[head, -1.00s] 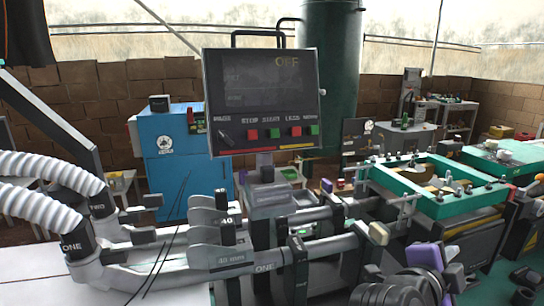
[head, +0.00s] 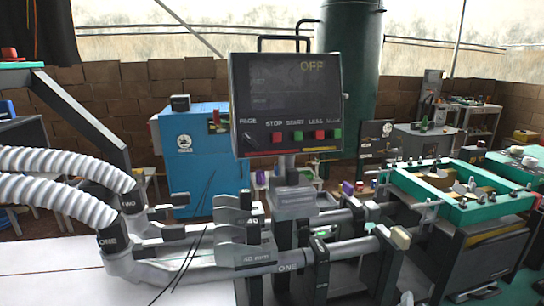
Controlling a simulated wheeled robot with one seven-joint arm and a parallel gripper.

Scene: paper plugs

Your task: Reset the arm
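My gripper is not in view in the head view. A small pale piece (head: 406,299) shows at the bottom edge, right of centre; I cannot tell whether it is part of my arm. The machine in front of me has a dark control panel (head: 287,103) with an "OFF" display and red and green buttons. Below it are grey pipes and clamps (head: 245,257) marked "40 mm" and "ONE".
Two white ribbed hoses (head: 58,180) come in from the left. A blue cabinet (head: 203,160) stands behind the panel. A green-framed machine (head: 455,208) stands at the right. A white surface (head: 50,275) at the lower left looks bare.

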